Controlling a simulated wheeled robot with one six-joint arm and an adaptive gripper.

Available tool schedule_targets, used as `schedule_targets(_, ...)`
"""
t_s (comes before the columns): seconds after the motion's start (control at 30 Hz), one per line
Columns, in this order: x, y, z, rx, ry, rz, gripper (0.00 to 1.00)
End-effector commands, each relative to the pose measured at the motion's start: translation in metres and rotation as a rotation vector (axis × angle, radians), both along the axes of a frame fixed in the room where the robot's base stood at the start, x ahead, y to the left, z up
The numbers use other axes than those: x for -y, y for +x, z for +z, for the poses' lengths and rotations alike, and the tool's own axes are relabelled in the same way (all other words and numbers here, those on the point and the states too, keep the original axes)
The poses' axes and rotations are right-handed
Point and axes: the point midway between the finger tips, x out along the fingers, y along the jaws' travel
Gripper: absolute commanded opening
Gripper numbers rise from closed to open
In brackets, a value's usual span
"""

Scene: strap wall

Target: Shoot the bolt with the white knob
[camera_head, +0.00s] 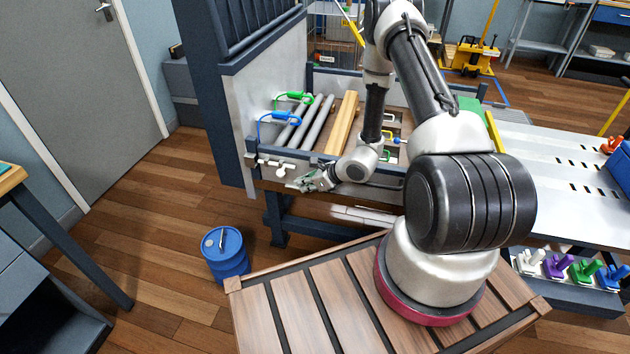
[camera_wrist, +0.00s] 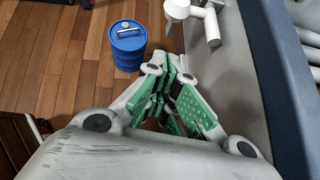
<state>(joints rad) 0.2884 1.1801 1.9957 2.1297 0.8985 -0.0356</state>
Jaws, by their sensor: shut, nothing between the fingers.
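The bolt with the white knob (camera_head: 281,169) is on the front edge of the left end of the workbench, beside the grey side panel. In the wrist view the white knob (camera_wrist: 178,10) and its white bar (camera_wrist: 212,28) are at the top, near the panel. My gripper (camera_head: 299,184) is just right of the knob and slightly below it in the head view. In the wrist view my gripper (camera_wrist: 178,80) has its green-padded fingers together, empty and apart from the knob. How far the bolt is slid cannot be told.
A blue drum (camera_head: 226,255) stands on the floor below left. The grey side panel (camera_head: 268,105) rises by the bolt. Green (camera_head: 294,97) and blue (camera_head: 285,117) handles are behind it. More white, purple, green and blue knobs (camera_head: 555,264) are at lower right.

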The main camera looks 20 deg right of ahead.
Motion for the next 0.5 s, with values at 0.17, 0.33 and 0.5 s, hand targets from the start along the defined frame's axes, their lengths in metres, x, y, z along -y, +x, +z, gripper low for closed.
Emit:
schedule_targets(0.17, -0.017, 0.019, 0.007, 0.002, -0.001, 0.002, 0.00)
schedule_targets(0.33, -0.023, 0.026, 0.010, 0.003, 0.000, 0.000, 0.00)
schedule_targets(0.5, -0.024, 0.027, 0.010, 0.002, 0.000, 0.000, 0.00)
